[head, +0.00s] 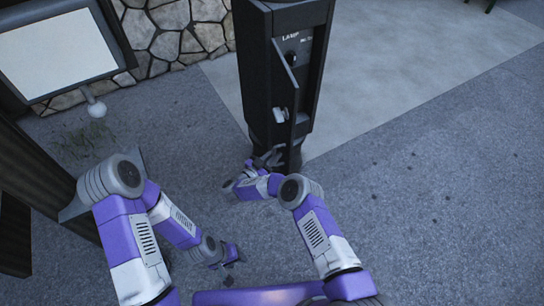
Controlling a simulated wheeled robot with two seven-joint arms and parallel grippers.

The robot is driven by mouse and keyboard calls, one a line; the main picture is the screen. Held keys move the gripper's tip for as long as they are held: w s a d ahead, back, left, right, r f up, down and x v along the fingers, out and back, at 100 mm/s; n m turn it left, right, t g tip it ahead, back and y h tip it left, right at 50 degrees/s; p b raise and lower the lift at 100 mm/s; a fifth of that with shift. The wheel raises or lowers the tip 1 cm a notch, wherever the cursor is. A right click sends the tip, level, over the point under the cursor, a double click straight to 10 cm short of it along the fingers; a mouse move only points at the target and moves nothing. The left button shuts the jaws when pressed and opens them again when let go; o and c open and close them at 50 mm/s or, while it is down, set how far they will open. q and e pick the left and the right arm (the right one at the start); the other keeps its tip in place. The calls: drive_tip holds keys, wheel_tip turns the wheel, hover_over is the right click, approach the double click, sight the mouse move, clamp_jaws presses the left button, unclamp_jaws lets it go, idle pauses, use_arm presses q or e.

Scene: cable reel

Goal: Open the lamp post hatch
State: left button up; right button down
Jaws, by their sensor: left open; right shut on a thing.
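The black lamp post (256,70) stands upright at the top middle, with the lettering "LAMP" on its face. Its hatch (285,75) is a narrow dark panel that stands out at an angle from the face, so it looks ajar. A small grey fitting (281,115) shows lower on it. My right gripper (270,158) is at the post's lower part, by the hatch's bottom end. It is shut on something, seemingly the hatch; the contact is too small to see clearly. My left gripper (230,278) is open and empty, low over the pavement, apart from the post.
A dark-framed board (55,55) with a pale panel stands at the upper left, with dark posts below it. A stone wall (165,35) runs behind. Grey pavement (440,190) to the right is clear, with a paler slab (400,60) behind the post.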

drive_tip(key=shift+w+d+r, duration=0.1)
drive_tip(key=shift+w+r, duration=0.2)
drive_tip(key=c, duration=1.5)
unclamp_jaws()
drive_tip(key=shift+o, duration=1.4)
drive_tip(key=shift+w+f, duration=0.15)
drive_tip(key=shift+f, duration=0.1)
drive_tip(key=p+v, duration=0.2)
drive_tip(key=v, duration=0.5)
drive_tip(key=shift+s+a, duration=0.25)
drive_tip(key=shift+s, duration=0.1)
